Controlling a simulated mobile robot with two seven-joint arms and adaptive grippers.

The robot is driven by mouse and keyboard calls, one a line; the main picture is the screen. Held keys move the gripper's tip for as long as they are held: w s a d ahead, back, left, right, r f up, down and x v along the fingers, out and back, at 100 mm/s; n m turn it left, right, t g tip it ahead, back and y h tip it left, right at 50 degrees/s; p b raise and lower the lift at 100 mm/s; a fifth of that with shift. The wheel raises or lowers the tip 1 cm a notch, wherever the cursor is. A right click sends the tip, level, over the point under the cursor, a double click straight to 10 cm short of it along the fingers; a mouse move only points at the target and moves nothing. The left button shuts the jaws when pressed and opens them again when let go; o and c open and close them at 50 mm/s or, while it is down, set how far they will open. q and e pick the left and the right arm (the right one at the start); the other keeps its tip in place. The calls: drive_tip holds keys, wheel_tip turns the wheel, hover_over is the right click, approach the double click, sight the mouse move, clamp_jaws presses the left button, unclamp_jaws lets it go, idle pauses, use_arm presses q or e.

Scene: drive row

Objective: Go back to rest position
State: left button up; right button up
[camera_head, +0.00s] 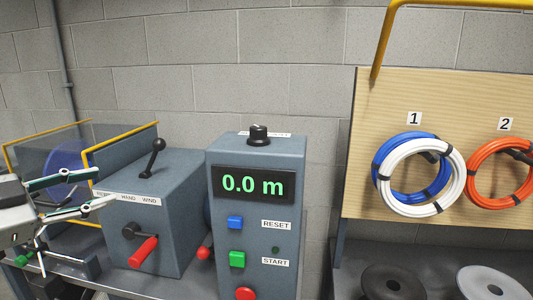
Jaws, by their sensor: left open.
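My left gripper (106,187) reaches in from the left edge in the head view. Its two fingers are spread apart and nothing shows between them. The fingertips are in front of the left side of the grey drive box (182,205), which has a black ball-topped lever (154,155) and a red-handled crank (144,251). I cannot tell whether the fingers touch the box. My right gripper is not in view.
A grey control box (290,190) reading 0.0 m has blue, green and red buttons. A wooden board (360,120) on the right holds blue, white and orange coils. Yellow rails (120,137) and a blue reel (62,163) stand behind my left gripper. Discs lie at lower right.

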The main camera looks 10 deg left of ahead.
use_arm(q)
drive_tip(key=w+d+f+g+h, duration=0.1)
drive_tip(key=w+d+f, duration=0.1)
drive_tip(key=d+f, duration=0.5)
drive_tip(key=w+d+f+h, duration=0.1)
drive_tip(key=d+f, duration=0.3)
drive_tip(key=f, duration=0.7)
drive_tip(key=w+d+f+g+h, duration=0.1)
drive_tip(key=w+d+f, duration=0.1)
drive_tip(key=d+f, duration=0.5)
drive_tip(key=s+f+n+y, duration=0.2)
drive_tip(key=s+f, duration=0.4)
drive_tip(key=f, duration=0.4)
drive_tip(key=s+f+n+g+y, duration=0.1)
drive_tip(key=s+f+n+y, duration=0.1)
drive_tip(key=s+f, duration=0.5)
drive_tip(key=s+f+n+g+y, duration=0.1)
drive_tip(key=s+f, duration=0.6)
drive_tip(key=f, duration=0.7)
drive_tip(key=shift+f+n+y, duration=0.25)
drive_tip(key=shift+n+y, duration=0.45)
drive_tip(key=shift+n, duration=0.2)
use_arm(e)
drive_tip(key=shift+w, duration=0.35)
use_arm(q)
drive_tip(key=shift+d, duration=0.1)
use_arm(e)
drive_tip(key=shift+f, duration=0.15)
